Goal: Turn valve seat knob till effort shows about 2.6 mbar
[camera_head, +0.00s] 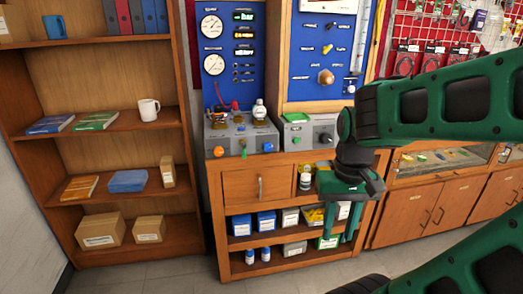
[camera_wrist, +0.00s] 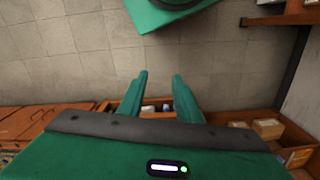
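The testbench has two grey boxes on its counter. The left box (camera_head: 236,134) carries an orange knob (camera_head: 219,151), a green knob (camera_head: 243,153) and a blue knob (camera_head: 268,147). I cannot tell which one is the valve seat knob. My gripper (camera_head: 341,236) points down in front of the bench's lower shelves, below and right of the boxes. In the wrist view its fingers (camera_wrist: 159,76) are apart and empty.
A wooden bookshelf (camera_head: 95,148) with a white mug (camera_head: 148,107) stands at left. A glass-topped cabinet (camera_head: 410,185) stands at right, below a red pegboard. The bench shelves hold small boxes. The floor (camera_head: 190,276) before the bench is clear.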

